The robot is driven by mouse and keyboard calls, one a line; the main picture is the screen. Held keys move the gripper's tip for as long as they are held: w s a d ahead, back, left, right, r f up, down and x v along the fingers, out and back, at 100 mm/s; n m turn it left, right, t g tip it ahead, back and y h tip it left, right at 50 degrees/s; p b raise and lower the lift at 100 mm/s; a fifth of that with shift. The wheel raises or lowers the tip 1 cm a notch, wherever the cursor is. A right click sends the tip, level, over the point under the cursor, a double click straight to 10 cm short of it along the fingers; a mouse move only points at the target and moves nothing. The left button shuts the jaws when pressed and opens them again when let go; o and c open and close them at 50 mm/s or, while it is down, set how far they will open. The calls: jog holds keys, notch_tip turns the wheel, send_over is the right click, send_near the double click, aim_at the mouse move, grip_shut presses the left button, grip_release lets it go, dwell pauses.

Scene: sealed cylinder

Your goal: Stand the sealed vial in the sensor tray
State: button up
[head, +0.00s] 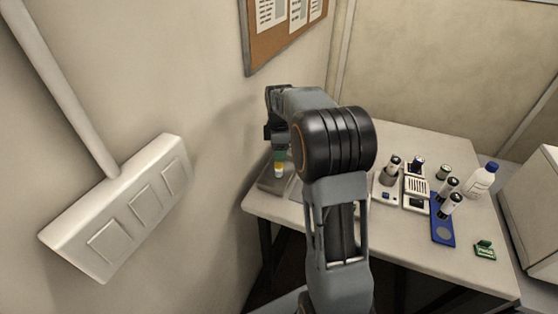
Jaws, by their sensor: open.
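A small vial-like thing with a green upper part and a white and yellow lower part (279,168) is at the table's left end, just below my gripper (278,148). It appears upright over or on a grey metal tray (266,184); I cannot tell whether it touches the tray floor. My gripper points down around its top, with the jaws open. The fingertips are small and dark in this view, and my arm hides part of the tray's right side.
On the table (405,146), to the right, stand two white devices (385,197) (416,203), a blue rack (441,238) with dark-capped vials (452,204), a white bottle (479,184) and a small green item (485,249). A wall is close on the left.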

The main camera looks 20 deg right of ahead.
notch_tip(320, 180, up, 5)
jog(key=s+a+r+m+t, duration=0.25)
jog(key=s+a+m, duration=0.4)
jog(key=s, duration=0.45)
jog(key=s+a+f+m, duration=0.2)
jog(key=s+m, duration=0.1)
jog(key=s, duration=0.2)
jog(key=s+a+f+m+t, duration=0.1)
jog(key=s+a+f+m, duration=0.1)
jog(key=s+m, duration=0.2)
jog(key=shift+s+a, duration=0.2)
jog(key=shift+s, duration=0.85)
jog(key=shift+t, duration=0.25)
